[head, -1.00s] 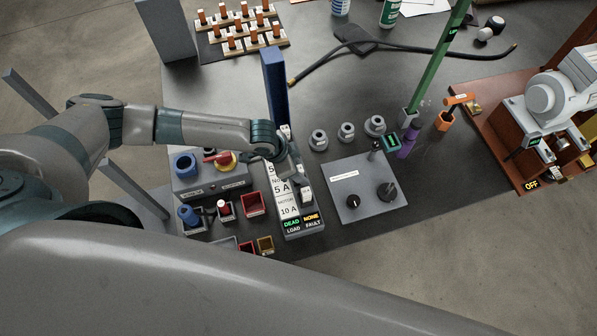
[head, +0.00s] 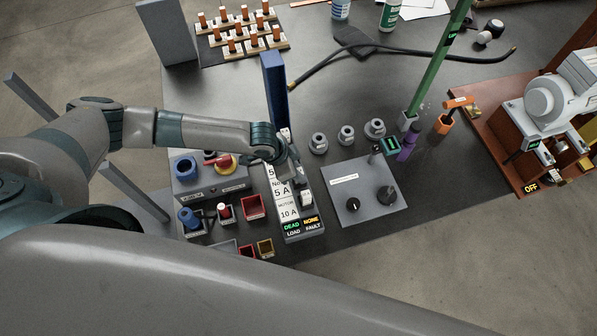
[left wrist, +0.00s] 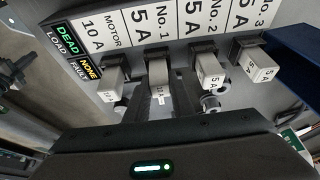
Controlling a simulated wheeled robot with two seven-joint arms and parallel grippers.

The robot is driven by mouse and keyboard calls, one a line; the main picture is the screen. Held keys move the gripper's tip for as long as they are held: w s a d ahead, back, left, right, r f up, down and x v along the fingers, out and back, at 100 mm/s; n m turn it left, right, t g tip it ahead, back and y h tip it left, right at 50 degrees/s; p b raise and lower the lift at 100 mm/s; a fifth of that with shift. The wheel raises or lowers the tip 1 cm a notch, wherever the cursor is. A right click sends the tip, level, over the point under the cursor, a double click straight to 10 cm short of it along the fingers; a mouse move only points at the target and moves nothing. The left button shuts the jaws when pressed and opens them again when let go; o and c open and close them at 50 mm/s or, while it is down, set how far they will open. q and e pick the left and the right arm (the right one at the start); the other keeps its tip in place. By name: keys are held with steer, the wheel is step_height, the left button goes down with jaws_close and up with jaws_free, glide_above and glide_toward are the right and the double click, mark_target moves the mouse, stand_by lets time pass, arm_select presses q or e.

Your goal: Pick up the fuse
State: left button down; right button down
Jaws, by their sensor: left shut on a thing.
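The fuse board (head: 290,222) stands on the table, with white labels and a small display reading DEAD and NONE. In the left wrist view a row of white fuses sits below its labels: one under MOTOR 10 A (left wrist: 113,86), one under No. 2 (left wrist: 208,70) and one under No. 3 (left wrist: 256,62). My left gripper (left wrist: 157,104) is shut on the fuse under No. 1 (left wrist: 158,74). This fuse appears still at its place on the board. In the head view my left gripper (head: 288,170) hides most of the row. My right gripper does not show.
A tall blue post (head: 274,85) stands right behind the board. A grey panel with black knobs (head: 362,188) lies to the right. A switch box with a red handle (head: 211,180), a red bin (head: 252,207) and a yellow bin (head: 265,247) are at left.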

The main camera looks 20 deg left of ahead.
arm_select(q)
steer(key=shift+r+p, duration=0.6)
steer(key=shift+r, duration=0.15)
step_height(320, 180, up, 3)
steer(key=p, duration=0.3)
steer(key=s+d+r+p, duration=0.2)
steer(key=s+d+r, duration=0.4)
steer(key=d, duration=0.3)
steer(key=shift+s+d+r, duration=0.15)
steer(key=shift+s, duration=0.45)
